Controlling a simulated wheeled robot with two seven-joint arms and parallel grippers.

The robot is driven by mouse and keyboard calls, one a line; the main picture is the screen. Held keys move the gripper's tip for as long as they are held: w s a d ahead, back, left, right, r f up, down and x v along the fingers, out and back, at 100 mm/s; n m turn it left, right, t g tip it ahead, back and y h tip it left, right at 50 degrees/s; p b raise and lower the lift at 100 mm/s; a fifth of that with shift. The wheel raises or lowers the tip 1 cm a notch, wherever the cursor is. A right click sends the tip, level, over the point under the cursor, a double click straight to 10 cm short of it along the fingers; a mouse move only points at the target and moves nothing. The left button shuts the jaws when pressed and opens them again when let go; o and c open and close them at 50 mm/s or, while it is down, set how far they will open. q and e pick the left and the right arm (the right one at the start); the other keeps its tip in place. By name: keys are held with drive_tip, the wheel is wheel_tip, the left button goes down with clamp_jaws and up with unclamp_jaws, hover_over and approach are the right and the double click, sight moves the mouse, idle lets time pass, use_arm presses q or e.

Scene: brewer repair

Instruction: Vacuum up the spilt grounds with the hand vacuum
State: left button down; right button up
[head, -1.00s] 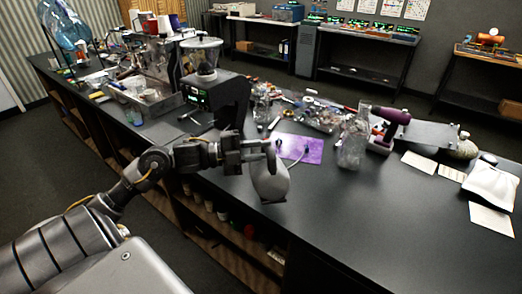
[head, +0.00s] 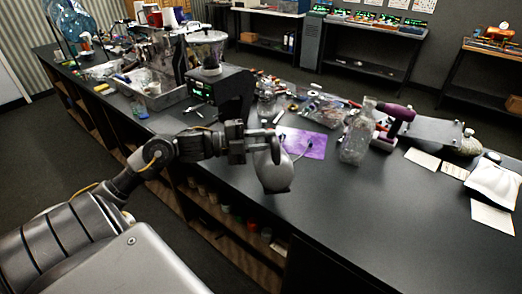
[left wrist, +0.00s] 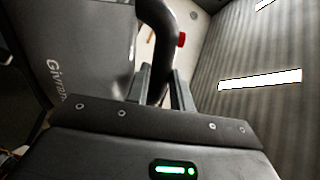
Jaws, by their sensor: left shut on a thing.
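The hand vacuum (head: 275,172), a grey rounded body with a dark handle, hangs from my left gripper (head: 258,143) in the head view. The gripper is shut on its handle, over the front edge of the counter. In the left wrist view, the dark handle (left wrist: 158,25) with a red button passes between the fingers, and a grey lettered body (left wrist: 85,50) fills the left side. I cannot make out the spilt grounds in either view. My right gripper is not in view.
The long dark counter (head: 370,205) is bare at front right. Behind the vacuum are a purple mat (head: 313,147), a glass bottle (head: 355,140) and a purple-handled tool (head: 398,112). A grinder (head: 205,85) and a cluttered tray (head: 155,95) stand to the left. White cards (head: 422,158) lie right.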

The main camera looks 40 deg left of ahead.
use_arm(q)
wheel_tip(320, 180, up, 6)
drive_tip(key=p, duration=0.4)
drive_tip(key=shift+r, duration=0.25)
idle(0.4)
